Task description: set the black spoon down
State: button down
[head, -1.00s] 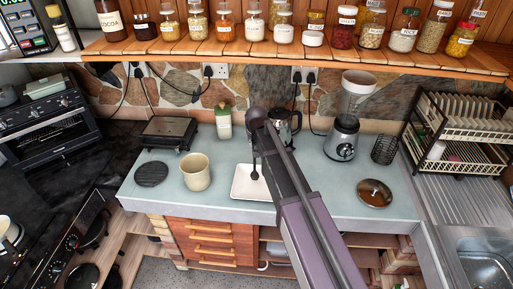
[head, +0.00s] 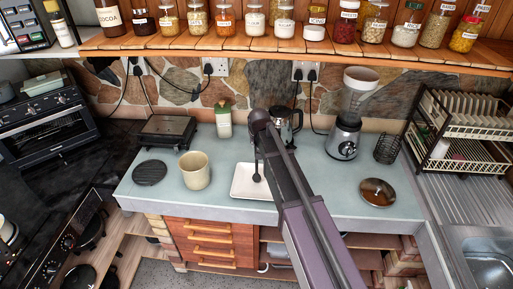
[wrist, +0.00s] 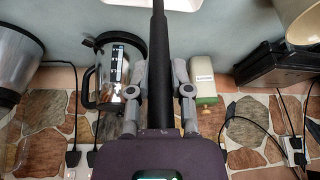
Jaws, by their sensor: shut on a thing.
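The black spoon (head: 256,170) hangs with its bowl end down over a white square tray (head: 240,192) on the counter. I cannot tell whether its tip touches the tray. In the wrist view the spoon's dark handle (wrist: 159,45) runs between the two grey fingers of my gripper (wrist: 162,75), which is shut on it. In the head view my arm partly hides the tray's right side, and the fingers are hard to make out. The tray's edge also shows at the top of the wrist view (wrist: 185,4).
A beige mug (head: 195,172) and a dark round mat (head: 150,173) are left of the tray. Behind stand a black grill (head: 167,131), a green-lidded canister (head: 224,122) and a glass coffee pot (head: 290,122). A blender (head: 344,135) and a round lid (head: 377,191) are right.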

jog(key=shift+f, duration=0.1)
dwell(0.3)
jog(key=c, duration=0.5)
grip_release()
jog(key=shift+c, duration=0.2)
jog(key=shift+r, duration=0.2)
jog(key=p+v, duration=1.1)
jog(key=shift+s+r, duration=0.15)
jog(key=shift+r, duration=0.25)
dwell(0.4)
jog(key=s+d+f+m+g, duration=0.1)
jog(key=s+d+g, duration=0.3)
jog(key=s+d, duration=1.7)
jog(key=shift+s+d+f+m+g+h, duration=0.2)
jog(key=shift+s+d+m+g+h, duration=0.1)
jog(key=shift+d+m+h, duration=0.15)
